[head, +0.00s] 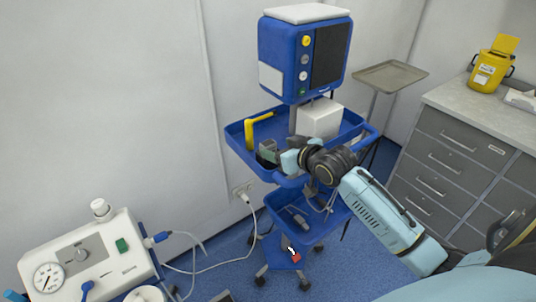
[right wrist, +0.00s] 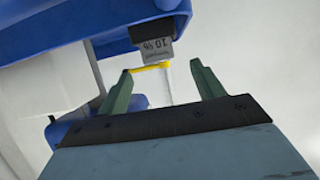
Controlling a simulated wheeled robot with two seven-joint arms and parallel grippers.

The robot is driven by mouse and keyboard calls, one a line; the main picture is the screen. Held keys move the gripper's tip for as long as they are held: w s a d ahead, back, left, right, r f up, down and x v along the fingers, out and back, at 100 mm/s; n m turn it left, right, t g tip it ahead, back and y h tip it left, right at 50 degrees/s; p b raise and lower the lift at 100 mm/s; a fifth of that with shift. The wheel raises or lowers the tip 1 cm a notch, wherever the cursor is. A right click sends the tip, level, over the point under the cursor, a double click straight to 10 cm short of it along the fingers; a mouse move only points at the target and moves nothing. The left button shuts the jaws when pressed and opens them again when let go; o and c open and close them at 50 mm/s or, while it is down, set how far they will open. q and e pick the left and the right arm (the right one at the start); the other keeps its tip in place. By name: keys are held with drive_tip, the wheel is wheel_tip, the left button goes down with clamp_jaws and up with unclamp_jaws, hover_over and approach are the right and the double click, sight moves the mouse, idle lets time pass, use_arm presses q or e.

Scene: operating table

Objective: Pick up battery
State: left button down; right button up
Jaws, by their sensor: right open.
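My right gripper (head: 268,153) reaches in from the right over the front left part of the blue cart's upper tray (head: 235,138). Its green fingers are apart, with nothing visibly held. In the right wrist view my right gripper (right wrist: 165,75) is open, and a small grey block with printed dark lettering (right wrist: 157,48) shows beyond and between the fingertips, against a blue part. This block may be the battery, but I cannot tell for sure. It does not look gripped. In the head view no battery can be made out clearly; the gripper hides part of the tray. My left gripper is out of view.
A blue monitor (head: 305,60) stands above the tray, with a white box (head: 320,118) below it. A yellow handle (head: 249,133) rises at the tray's left. A lower blue tray (head: 280,222) holds small items. Grey drawers (head: 440,165) stand at right, a white device (head: 85,260) at lower left.

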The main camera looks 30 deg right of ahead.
sight(271, 146)
drive_tip(key=shift+f+x, duration=0.1)
drive_tip(key=shift+x, duration=1.2)
drive_tip(key=shift+f+x, duration=0.15)
drive_tip(key=shift+x, duration=1.15)
drive_tip(key=shift+s, duration=0.1)
drive_tip(key=shift+d, duration=0.1)
drive_tip(key=c, duration=1.2)
drive_tip(key=shift+r, duration=0.1)
